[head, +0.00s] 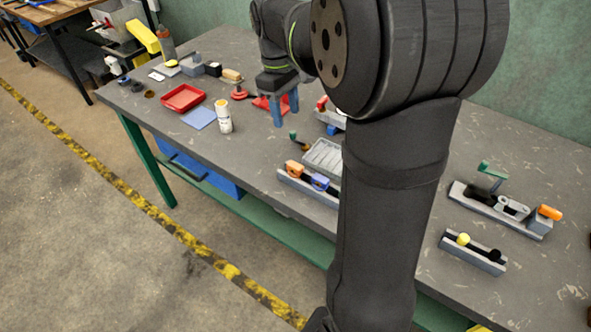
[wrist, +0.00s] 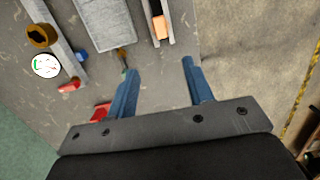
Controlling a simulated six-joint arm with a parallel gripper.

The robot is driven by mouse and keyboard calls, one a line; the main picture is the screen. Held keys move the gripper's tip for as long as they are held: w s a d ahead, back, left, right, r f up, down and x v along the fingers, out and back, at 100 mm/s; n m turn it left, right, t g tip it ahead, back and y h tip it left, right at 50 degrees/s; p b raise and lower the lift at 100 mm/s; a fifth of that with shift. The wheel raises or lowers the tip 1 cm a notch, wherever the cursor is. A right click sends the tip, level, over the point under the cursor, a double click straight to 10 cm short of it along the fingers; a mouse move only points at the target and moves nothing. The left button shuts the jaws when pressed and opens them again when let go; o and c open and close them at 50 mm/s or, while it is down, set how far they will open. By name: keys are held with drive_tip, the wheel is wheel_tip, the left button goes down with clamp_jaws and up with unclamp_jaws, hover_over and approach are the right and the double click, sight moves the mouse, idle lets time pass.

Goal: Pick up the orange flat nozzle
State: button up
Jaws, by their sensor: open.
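An orange block-like piece (head: 293,168), which looks like the flat nozzle, sits in a grey rack (head: 318,195) beside a blue piece (head: 320,182). In the wrist view an orange piece (wrist: 160,27) shows in a narrow rack (wrist: 152,9), ahead of the fingertips and apart from them. My gripper (head: 284,115) has blue fingers pointing down over the table, behind and to the left of the rack in the head view. Its fingers stand apart and empty in the wrist view (wrist: 159,67). My arm hides part of the table.
A grey ribbed tray (head: 323,157) lies beside the rack. A red tray (head: 183,98), a blue mat (head: 198,118) and a white bottle (head: 223,116) stand left of my gripper. Another orange-ended fixture (head: 549,213) and a small rack (head: 472,254) are at right.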

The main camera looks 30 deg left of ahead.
hover_over(295, 165)
drive_tip(key=a, duration=0.1)
wheel_tip(295, 165, down, 11)
drive_tip(key=shift+f, duration=0.1)
drive_tip(key=shift+d+f, duration=0.25)
drive_tip(key=shift+f, duration=1.05)
drive_tip(key=shift+d+f, duration=0.2)
drive_tip(key=shift+f, duration=1.1)
clamp_jaws()
